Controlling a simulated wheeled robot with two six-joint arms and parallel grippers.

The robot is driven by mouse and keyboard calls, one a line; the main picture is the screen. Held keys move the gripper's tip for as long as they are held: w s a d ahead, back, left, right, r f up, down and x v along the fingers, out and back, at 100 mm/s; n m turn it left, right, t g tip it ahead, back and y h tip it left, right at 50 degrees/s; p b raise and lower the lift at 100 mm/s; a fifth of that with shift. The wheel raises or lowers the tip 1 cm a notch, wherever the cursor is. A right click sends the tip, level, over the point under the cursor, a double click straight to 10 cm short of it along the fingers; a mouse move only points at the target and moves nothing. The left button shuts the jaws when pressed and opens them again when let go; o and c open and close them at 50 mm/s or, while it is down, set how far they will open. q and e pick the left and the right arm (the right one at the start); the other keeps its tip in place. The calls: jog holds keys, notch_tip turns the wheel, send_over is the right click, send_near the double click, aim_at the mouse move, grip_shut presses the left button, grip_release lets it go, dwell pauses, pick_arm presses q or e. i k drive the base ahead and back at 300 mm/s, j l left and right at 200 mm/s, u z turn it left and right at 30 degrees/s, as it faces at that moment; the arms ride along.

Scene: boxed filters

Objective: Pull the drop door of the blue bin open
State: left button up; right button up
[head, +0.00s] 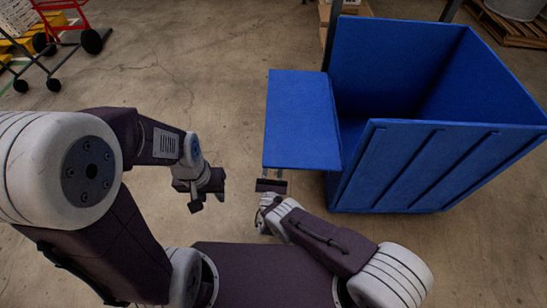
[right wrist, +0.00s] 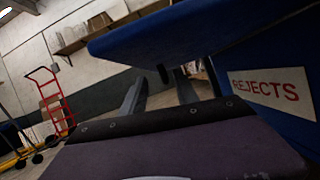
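The blue bin (head: 425,165) stands on the floor at the right of the head view. Its drop door (head: 303,118) is swung out from the bin's left side as a roughly level panel, and the bin's interior shows beside it. In the right wrist view the door (right wrist: 200,28) spans above my fingers. My right gripper (head: 272,174) is at the door's near edge, its fingertips hidden under the panel. Its fingers are apart with no panel between them in the wrist view (right wrist: 158,95). My left gripper (head: 208,200) is open and empty, left of the door and apart from it.
A white REJECTS sign (right wrist: 271,90) is on the bin's side below the door. A red hand truck (head: 72,25) stands at the far left, and a wooden pallet (head: 505,25) lies behind the bin. The floor left of the door is clear.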

aim_at(299, 117)
jog(key=k+j, duration=0.1)
jog(key=k, duration=0.9)
